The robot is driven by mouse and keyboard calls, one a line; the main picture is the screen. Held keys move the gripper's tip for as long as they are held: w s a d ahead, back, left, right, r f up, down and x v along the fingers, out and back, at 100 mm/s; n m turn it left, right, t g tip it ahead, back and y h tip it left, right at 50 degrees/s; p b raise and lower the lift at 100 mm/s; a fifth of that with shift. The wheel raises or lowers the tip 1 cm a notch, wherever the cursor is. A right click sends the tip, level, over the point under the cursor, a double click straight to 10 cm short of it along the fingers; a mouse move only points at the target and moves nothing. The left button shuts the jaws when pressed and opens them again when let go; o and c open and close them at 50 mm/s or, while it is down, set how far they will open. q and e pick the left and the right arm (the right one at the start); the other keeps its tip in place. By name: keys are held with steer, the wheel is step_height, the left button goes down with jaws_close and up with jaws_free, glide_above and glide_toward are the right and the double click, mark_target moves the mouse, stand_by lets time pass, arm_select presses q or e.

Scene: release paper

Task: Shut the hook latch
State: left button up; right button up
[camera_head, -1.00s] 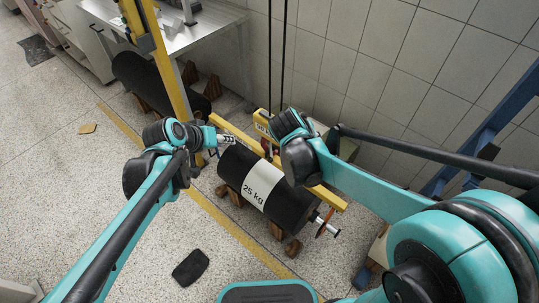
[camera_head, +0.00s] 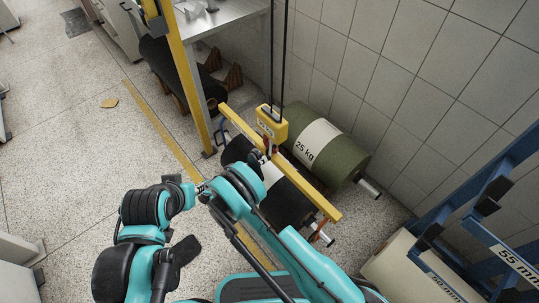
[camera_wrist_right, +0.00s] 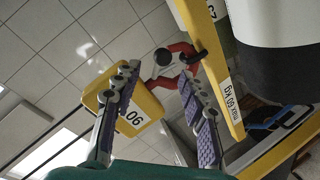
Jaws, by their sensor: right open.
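The red hook (camera_wrist_right: 172,52) hangs from the yellow hoist block (camera_head: 270,123), above the yellow lifting beam (camera_head: 300,183). In the right wrist view the block (camera_wrist_right: 137,108) is behind the fingers, and a dark ring on the beam (camera_wrist_right: 213,65) is at the hook. The hook's latch is too small to tell whether it is open or shut. My right gripper (camera_wrist_right: 158,78) is open, one finger on each side of the hook's lower part, with nothing clearly gripped; contact cannot be told. My left gripper (camera_head: 201,189) is lower left of the beam, its fingers too small to read.
A black roll (camera_head: 288,203) lies under the beam, partly hidden by my right arm. A green 25 kg roll (camera_head: 338,160) lies by the wall. A yellow post (camera_head: 188,85) and a metal table (camera_head: 225,18) stand behind. A blue rack (camera_head: 480,210) is at right.

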mark_target(269, 156)
steer(key=b+x, duration=0.1)
steer(key=x, duration=0.2)
steer(key=b+x, duration=0.1)
steer(key=x, duration=0.2)
steer(key=shift+w+d+f, duration=0.1)
steer(key=shift+d+f, duration=0.1)
steer(key=shift+f, duration=0.1)
steer(key=shift+w+d+f, duration=0.1)
steer(key=shift+w+d, duration=0.3)
jaws_close()
